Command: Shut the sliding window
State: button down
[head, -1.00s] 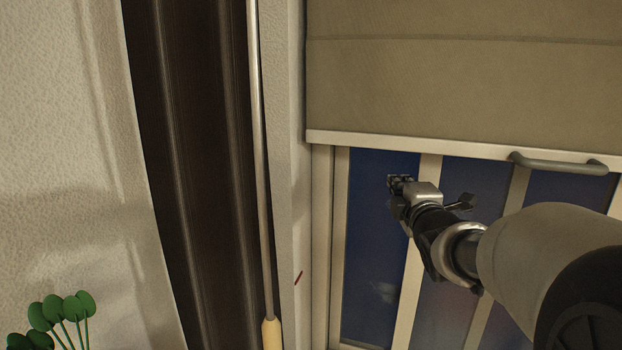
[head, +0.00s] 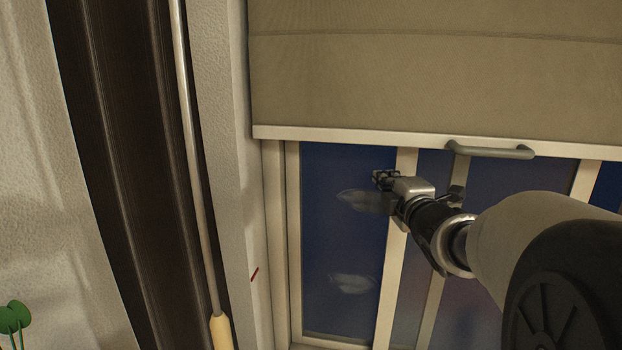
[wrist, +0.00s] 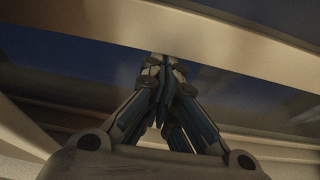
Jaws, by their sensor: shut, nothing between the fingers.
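The sliding window has cream frame bars and dark blue panes. Its left jamb (head: 293,240) and a wide upright bar (head: 386,290) bound the left pane (head: 340,230). A second upright bar (head: 431,300) stands a short way right of it. My gripper (head: 381,178) is shut and empty, with its tips over the left pane, just left of the wide bar. In the wrist view the closed fingers (wrist: 165,72) reach up to a broad cream bar (wrist: 200,35) and seem to touch it. My arm hides part of the window's right side.
A beige blind (head: 430,75) with a pale bottom rail and a grey handle (head: 490,150) covers the top of the window. A dark curtain (head: 110,170), a pole with a cream end (head: 221,330) and a green plant (head: 14,316) are at left.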

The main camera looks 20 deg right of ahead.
aim_at(441, 178)
jog(key=s+d, duration=0.2)
jog(key=d, duration=0.1)
jog(key=s+d, duration=0.2)
jog(key=d, duration=0.2)
jog(key=s+d+p, duration=0.1)
jog(key=s+d, duration=0.1)
jog(key=d, duration=0.2)
jog(key=shift+s+d, duration=0.1)
jog(key=shift+s, duration=0.3)
jog(key=shift+w, duration=0.1)
